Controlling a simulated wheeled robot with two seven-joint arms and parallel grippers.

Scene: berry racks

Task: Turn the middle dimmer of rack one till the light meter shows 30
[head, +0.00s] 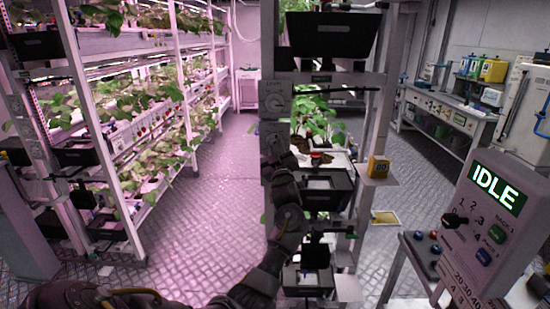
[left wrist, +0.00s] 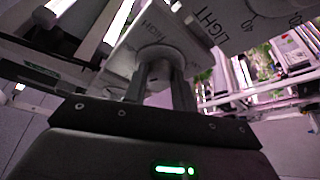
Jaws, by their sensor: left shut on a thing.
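My left gripper (head: 277,150) reaches up from below to the end post of the near rack. In the left wrist view its two fingers (left wrist: 163,85) are shut on a round grey dimmer knob (left wrist: 163,58) on a light plate marked HIGH. The fingers hide part of the knob, and its setting cannot be read. A plate (head: 275,88) marked LIGHT with another dial sits just above the gripper. A yellow meter (head: 378,167) stands on a small shelf right of the rack; its figure looks like 80, but is small. My right gripper is not in view.
A control box (head: 488,215) showing IDLE stands at the right, with a selector and buttons. Black bins (head: 325,190) and plants (head: 315,120) fill the near rack. More planted racks (head: 130,120) stand at left. The aisle floor (head: 215,220) between is clear.

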